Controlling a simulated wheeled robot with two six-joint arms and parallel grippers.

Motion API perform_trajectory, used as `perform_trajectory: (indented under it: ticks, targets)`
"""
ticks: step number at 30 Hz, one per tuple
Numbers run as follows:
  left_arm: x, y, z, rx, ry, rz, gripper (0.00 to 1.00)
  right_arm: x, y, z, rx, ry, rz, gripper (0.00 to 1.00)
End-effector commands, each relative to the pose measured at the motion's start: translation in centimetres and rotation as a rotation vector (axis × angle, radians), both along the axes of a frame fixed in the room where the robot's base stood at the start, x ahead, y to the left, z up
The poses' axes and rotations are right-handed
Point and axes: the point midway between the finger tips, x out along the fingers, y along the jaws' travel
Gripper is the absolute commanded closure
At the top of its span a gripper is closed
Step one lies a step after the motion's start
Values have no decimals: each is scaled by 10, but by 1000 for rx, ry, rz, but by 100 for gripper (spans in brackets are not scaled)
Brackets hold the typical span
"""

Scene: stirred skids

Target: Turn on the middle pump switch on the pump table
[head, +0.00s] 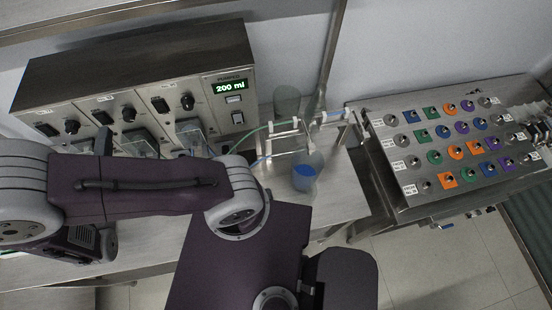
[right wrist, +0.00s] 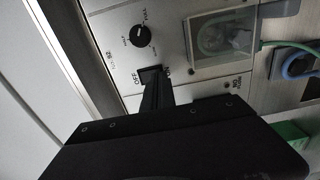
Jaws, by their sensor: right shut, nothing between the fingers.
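The pump unit (head: 140,70) is a grey metal box at the back left, with three sections, each with a black knob and a small switch. The middle pump switch (head: 103,118) is a small black part left of the middle knob (head: 128,113). In the right wrist view the switch (right wrist: 150,72) sits between the words OFF and ON, below a black knob (right wrist: 140,36). My right gripper (right wrist: 153,82) is shut and empty, its tips at or very close to the switch; contact and the switch's position are unclear. In the head view my arm hides most of it. My left gripper is not in view.
Clear pump covers (head: 190,135) stick out below the knobs. A green display (head: 230,87) reads 200 ml. A beaker with blue liquid (head: 305,176) and thin tubes stand to the right.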

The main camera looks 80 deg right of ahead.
Motion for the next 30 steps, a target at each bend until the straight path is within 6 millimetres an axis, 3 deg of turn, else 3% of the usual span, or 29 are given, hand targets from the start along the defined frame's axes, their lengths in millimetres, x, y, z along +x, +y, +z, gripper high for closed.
perform_trajectory:
  ticks: [17,30]
  targets:
    - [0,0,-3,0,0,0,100,5,-14,0,0,-1,-2,100]
    - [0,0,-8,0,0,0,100,0,1,0,0,-1,1,100]
